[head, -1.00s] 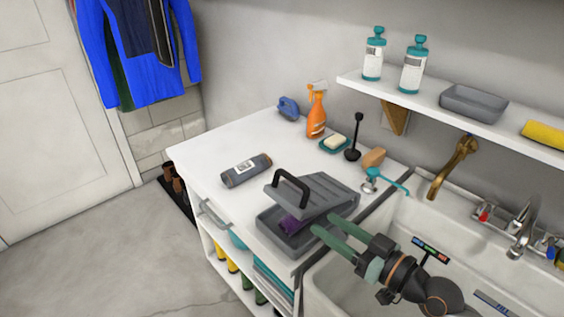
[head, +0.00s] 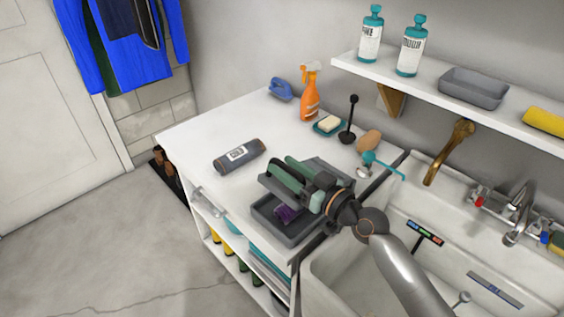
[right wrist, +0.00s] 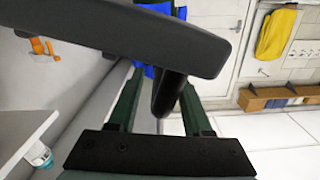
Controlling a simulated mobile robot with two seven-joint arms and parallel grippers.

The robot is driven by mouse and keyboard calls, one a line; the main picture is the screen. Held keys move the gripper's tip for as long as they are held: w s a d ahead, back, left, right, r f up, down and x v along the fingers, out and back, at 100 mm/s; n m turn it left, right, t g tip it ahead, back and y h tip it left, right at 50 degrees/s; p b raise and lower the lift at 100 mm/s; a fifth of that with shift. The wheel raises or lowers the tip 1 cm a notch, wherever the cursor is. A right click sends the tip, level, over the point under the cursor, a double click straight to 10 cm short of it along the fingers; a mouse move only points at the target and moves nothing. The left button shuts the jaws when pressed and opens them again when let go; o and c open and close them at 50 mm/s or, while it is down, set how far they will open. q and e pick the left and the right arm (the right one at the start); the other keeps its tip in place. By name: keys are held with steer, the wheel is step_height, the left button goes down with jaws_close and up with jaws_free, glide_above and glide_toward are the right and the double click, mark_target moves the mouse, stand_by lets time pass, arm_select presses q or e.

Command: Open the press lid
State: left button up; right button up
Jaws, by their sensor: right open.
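The grey press on the white counter has its base (head: 262,216) low and its ribbed lid (head: 335,169) tilted partly open above it. A purple item (head: 286,213) lies inside the base. My right gripper (head: 276,175) is over the lid at its dark handle, with its green fingers open. In the right wrist view the dark handle (right wrist: 150,38) crosses in front of the fingers, and its post (right wrist: 168,92) stands between them. I cannot tell whether either finger touches it. My gripper and arm hide part of the lid and handle. My left gripper is not in view.
A dark cylinder (head: 239,155) lies left of the press. A soap dish (head: 326,127), black plunger-like tool (head: 349,122), tan item (head: 368,140) and teal dispenser (head: 370,161) stand behind it. The sink (head: 337,266) is to the right. The counter's left part is mostly clear.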

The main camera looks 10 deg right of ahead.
steer(key=shift+x, duration=0.8)
steer(key=shift+c, duration=0.3)
jaws_close()
steer(key=shift+d, duration=0.1)
stand_by(0.5)
